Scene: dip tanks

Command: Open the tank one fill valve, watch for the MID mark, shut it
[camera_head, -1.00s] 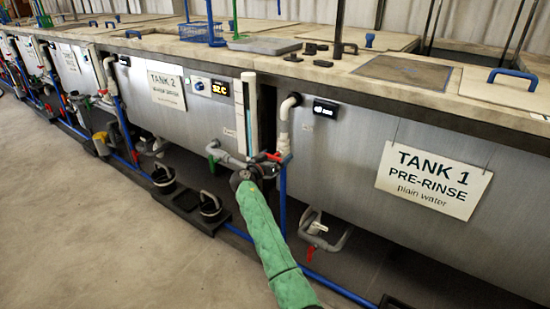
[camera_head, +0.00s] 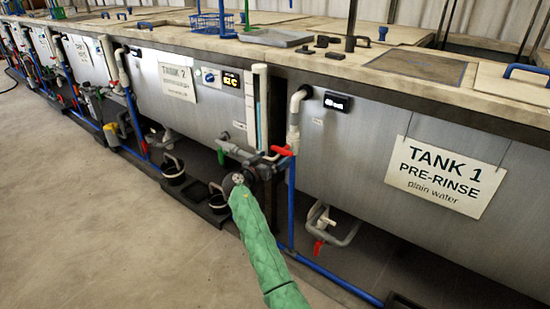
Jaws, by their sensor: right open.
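The tank one sign (camera_head: 440,178) hangs on the grey front of tank 1 (camera_head: 350,150) at right. A valve with a red handle (camera_head: 282,151) sits on the pipework at the left end of tank 1, above a blue pipe (camera_head: 291,205). The handle sticks out sideways. My right gripper (camera_head: 237,181), at the end of a green-sleeved arm, is open and empty, below and left of the red handle and apart from it. A pale sight tube with a blue strip (camera_head: 259,105) stands at the gap between the tanks; a MID mark is not readable. My left gripper is not in view.
A lower valve with a red handle (camera_head: 318,246) hangs under tank 1. A green-handled valve (camera_head: 222,155) is close to my right gripper. Black containers (camera_head: 216,198) stand on the floor at left. The floor (camera_head: 100,230) at lower left is clear.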

